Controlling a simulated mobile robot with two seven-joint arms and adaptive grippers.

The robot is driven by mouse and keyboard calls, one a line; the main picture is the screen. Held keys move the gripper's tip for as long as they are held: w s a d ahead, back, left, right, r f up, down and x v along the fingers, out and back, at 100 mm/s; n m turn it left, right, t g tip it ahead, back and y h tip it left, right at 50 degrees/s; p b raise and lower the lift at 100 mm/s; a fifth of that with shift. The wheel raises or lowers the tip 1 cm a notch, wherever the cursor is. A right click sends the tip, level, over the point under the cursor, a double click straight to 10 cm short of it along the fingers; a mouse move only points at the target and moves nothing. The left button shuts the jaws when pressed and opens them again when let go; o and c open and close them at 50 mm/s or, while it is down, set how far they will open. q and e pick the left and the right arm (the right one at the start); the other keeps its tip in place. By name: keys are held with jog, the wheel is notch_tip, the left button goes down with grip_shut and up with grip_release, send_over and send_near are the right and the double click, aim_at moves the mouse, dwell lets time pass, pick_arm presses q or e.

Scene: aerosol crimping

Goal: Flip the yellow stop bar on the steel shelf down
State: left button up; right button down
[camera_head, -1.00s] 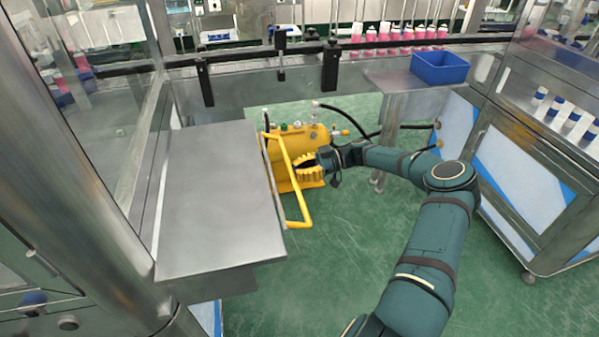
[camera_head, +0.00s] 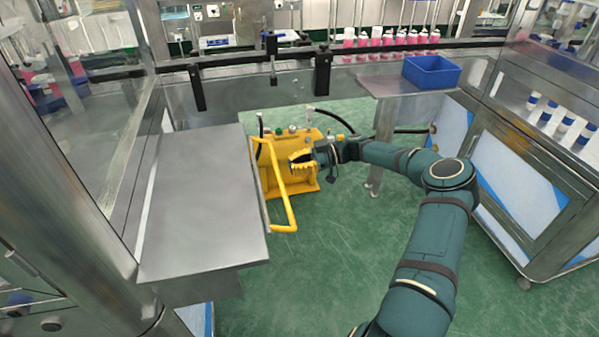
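The yellow stop bar (camera_head: 279,184) is a U-shaped tube on the right edge of the steel shelf (camera_head: 200,195). It sticks out past that edge, and its long side runs from the back towards the front. My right gripper (camera_head: 292,162) has yellow toothed fingers and is just to the right of the bar, pointing left. Its fingers look apart, with nothing seen between them. A small gap to the bar shows in the picture; the true distance is hard to judge. My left gripper is not in view.
A yellow machine (camera_head: 305,182) with fittings and hoses stands behind the bar and gripper. A small steel table (camera_head: 392,84) with a blue bin (camera_head: 432,72) is behind right. A steel cabinet (camera_head: 520,165) is at right. Green floor (camera_head: 330,260) is clear in front.

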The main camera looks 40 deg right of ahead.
jog(key=v, duration=1)
jog(key=shift+p, duration=0.3)
